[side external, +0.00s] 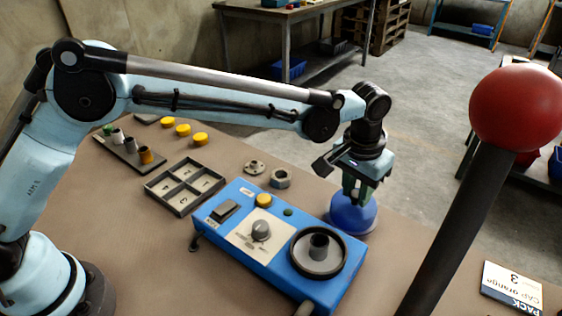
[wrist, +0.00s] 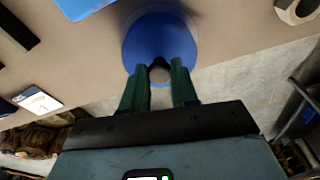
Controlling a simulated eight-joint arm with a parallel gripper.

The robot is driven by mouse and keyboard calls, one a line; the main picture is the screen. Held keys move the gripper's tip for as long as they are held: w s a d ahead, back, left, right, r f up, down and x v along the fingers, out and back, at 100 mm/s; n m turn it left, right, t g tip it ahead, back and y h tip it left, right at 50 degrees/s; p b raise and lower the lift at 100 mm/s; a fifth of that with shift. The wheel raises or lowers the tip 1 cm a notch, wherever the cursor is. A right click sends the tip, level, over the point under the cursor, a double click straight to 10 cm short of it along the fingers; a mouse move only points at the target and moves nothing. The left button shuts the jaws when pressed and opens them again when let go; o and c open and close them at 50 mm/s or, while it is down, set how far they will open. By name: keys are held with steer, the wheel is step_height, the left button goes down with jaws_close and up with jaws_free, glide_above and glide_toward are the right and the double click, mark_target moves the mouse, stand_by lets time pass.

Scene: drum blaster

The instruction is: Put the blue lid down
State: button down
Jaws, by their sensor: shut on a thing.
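The blue lid (side external: 352,217) is a round dome behind the blue machine's right end, near the table's far edge. My gripper (side external: 357,192) points down over it, its green fingers shut on the knob at its top. In the wrist view the lid (wrist: 158,32) shows as a blue disc, with the gripper (wrist: 160,66) closed around its small grey knob. The lid looks level. I cannot tell whether its underside touches the table or hangs slightly above it.
The blue machine (side external: 236,240) with a dial and a round dish stands close in front of the lid. A hex nut (side external: 281,179), a flange, a divided tray (side external: 163,193) and yellow caps lie left. A red ball on a black stick (side external: 515,108) and a card (side external: 511,283) are at right.

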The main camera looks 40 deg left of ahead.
steer(key=shift+f, duration=0.55)
steer(key=shift+f, duration=0.15)
steer(key=c, duration=0.9)
jaws_free()
steer(key=shift+o, duration=0.2)
